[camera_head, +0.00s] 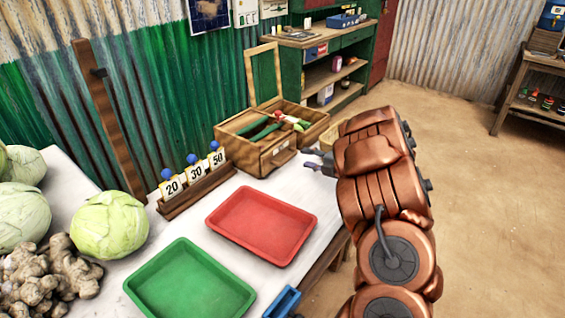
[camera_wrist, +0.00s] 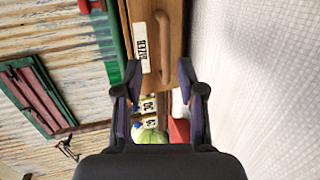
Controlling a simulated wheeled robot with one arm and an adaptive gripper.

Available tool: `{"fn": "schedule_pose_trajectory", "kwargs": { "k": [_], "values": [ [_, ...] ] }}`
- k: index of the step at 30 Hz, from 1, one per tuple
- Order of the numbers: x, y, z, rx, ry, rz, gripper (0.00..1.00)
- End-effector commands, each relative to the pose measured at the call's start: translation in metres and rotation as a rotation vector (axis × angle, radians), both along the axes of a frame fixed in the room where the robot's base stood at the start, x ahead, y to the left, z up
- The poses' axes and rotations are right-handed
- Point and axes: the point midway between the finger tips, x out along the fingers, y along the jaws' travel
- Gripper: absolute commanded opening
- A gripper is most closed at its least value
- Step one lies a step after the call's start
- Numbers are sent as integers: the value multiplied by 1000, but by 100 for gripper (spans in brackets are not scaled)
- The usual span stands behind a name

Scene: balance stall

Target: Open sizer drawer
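The wooden sizer box (camera_head: 250,152) stands at the back of the white table with its upper frame raised. Its drawer front (camera_wrist: 139,14) carries a "SIZER" label (camera_wrist: 141,47) and a curved wooden handle (camera_wrist: 163,50) in the wrist view. The drawer looks shut in the head view. My gripper (camera_wrist: 159,72) is open and empty, its two dark fingers apart on either side of the label and handle. In the head view my gripper (camera_head: 316,163) is just right of the box front, partly hidden by my copper arm. I cannot tell whether it touches the handle.
Red tray (camera_head: 262,224) and green tray (camera_head: 188,284) lie in front of the box. A rack with 20, 30 and 50 tags (camera_head: 196,185) stands left. Cabbage (camera_head: 109,225) and ginger (camera_head: 48,272) are further left. The floor at right (camera_head: 490,220) is clear.

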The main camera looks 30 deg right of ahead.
Motion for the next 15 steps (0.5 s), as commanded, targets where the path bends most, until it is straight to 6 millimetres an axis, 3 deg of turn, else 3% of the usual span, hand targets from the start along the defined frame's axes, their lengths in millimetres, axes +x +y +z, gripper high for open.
{"fn": "schedule_pose_trajectory", "kwargs": {
  "k": [2, 8, 15],
  "values": [
    [-5, 6, -10, 15, -18, 41, 39],
    [-6, 20, -14, 30, -45, 97, 39],
    [20, 32, -18, 31, -46, 106, 39]
  ]
}}
